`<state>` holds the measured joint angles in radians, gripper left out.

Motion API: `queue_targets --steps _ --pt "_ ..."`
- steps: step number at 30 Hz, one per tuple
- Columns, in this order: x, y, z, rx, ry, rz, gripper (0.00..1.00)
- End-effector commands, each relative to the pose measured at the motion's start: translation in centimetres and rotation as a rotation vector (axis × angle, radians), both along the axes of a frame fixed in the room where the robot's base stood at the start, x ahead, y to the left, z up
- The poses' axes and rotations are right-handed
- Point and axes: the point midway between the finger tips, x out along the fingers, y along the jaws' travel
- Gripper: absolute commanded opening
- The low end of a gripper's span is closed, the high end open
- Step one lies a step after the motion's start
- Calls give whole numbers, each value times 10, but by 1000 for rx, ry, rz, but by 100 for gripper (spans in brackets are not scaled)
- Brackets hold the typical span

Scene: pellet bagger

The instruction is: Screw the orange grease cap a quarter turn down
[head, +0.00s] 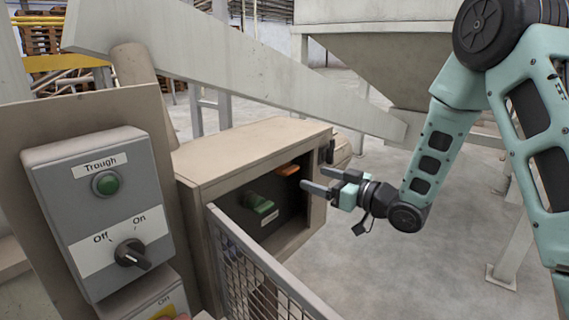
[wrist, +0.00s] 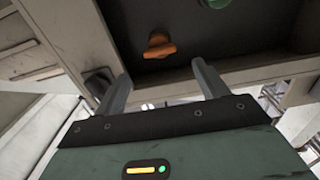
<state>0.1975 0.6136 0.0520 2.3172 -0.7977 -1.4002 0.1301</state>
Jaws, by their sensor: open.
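The orange grease cap (head: 287,170) sits on the dark recessed panel inside the beige housing, near its upper right. In the wrist view the orange cap (wrist: 159,46) shows ahead of my fingers, between their lines and apart from them. My gripper (head: 316,181) is open and empty, just right of the cap in the head view, its fingers pointing at the panel. The wrist view shows both fingers (wrist: 160,85) spread wide. A green cap (head: 259,202) is on the same panel, left of and below the orange one; part of it shows in the wrist view (wrist: 214,3).
The beige housing (head: 250,143) frames the recess with its edges. A wire mesh guard (head: 262,275) stands in front of it. A grey control box (head: 100,205) with a green button and a dark switch is at left. Open floor (head: 400,270) lies at lower right.

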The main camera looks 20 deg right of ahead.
Motion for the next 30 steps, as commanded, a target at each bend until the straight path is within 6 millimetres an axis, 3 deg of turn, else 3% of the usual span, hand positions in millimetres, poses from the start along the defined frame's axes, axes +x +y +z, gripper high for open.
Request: queue_targets --steps 9,15,21,30 --pt "54 40 3 0 0 3 73" --pt "78 57 2 1 -1 2 73" --pt "89 65 1 1 -1 0 73" --pt "90 65 0 1 -1 0 70"
